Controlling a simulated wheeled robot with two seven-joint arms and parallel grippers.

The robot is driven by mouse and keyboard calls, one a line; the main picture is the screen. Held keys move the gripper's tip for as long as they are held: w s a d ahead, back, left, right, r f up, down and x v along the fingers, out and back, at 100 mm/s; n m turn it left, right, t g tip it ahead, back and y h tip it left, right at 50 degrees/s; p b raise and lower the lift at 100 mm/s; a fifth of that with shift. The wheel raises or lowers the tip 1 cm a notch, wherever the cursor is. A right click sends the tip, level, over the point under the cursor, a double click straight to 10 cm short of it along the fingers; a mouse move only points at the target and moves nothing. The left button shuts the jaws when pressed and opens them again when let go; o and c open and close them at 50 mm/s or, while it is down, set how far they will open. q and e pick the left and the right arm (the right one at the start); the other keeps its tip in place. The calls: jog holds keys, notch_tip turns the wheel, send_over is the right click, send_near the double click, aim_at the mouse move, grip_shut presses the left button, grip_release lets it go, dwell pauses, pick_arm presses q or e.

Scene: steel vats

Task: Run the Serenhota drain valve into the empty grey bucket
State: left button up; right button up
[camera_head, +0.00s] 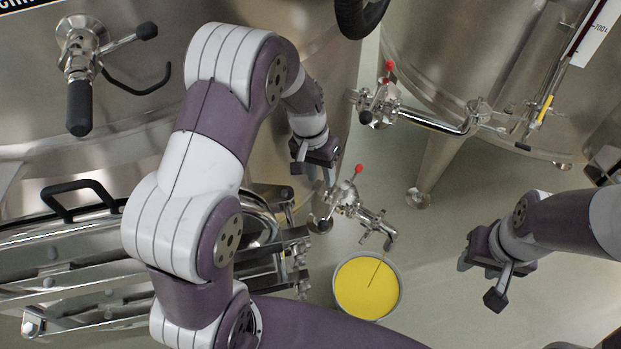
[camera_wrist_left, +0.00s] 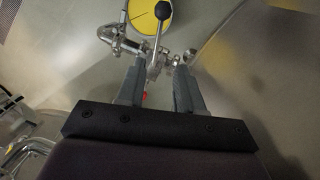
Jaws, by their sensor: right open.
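The drain valve (camera_head: 348,196) is a steel fitting with a red-tipped lever, low on the left vat; its spout hangs over the grey bucket (camera_head: 336,283). The bucket stands upright on the floor and holds yellow liquid (camera_head: 366,290). A thin dark line runs from the spout into the yellow, like a stream. My left gripper (camera_head: 316,165) is just above the valve. In the left wrist view its fingers (camera_wrist_left: 159,70) are apart, with a black-knobbed lever (camera_wrist_left: 155,45) between them and visible gaps. My right gripper (camera_head: 482,278) is open and empty, right of the bucket.
A second vat (camera_head: 450,60) with its own red-tipped valve (camera_head: 382,100) stands at the upper right. A large steel vat (camera_head: 150,70) with a handled fitting (camera_head: 82,60) and a lower hatch with a black handle fill the left. Floor between bucket and right gripper is clear.

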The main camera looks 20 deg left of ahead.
pick_arm(q)
send_near(331, 210)
jog(key=f, duration=0.4)
jog(key=d+f, duration=0.1)
jog(key=f, duration=0.1)
jog(key=shift+d+f, duration=0.1)
jog(key=shift+f, duration=0.25)
jog(key=shift+s+d+f, duration=0.1)
jog(key=shift+d+f, duration=0.05)
jog(key=shift+f, duration=0.25)
grip_shut()
pick_arm(e)
jog(key=shift+w+d+f, duration=0.2)
jog(key=shift+w+d, duration=0.05)
jog(key=shift+w, duration=0.1)
